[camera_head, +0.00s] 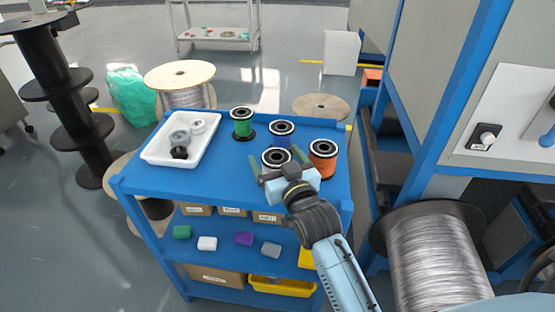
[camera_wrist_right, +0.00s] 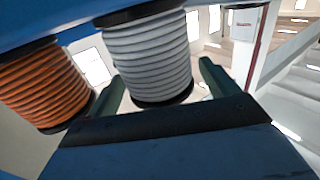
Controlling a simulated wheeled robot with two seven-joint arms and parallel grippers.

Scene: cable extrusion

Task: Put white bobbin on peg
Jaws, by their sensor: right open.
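The white bobbin (camera_wrist_right: 148,55) stands upright between the two fingers of my right gripper (camera_wrist_right: 161,78) in the right wrist view. The fingers are open, one on each side of it; I cannot tell whether either touches it. The gripper hides most of the bobbin's body. My left gripper is out of view. I cannot clearly make out the peg.
A white tray (camera_head: 155,151) with small parts sits at left. A large wire spool (camera_head: 435,258) and a machine (camera_head: 508,105) are on the right.

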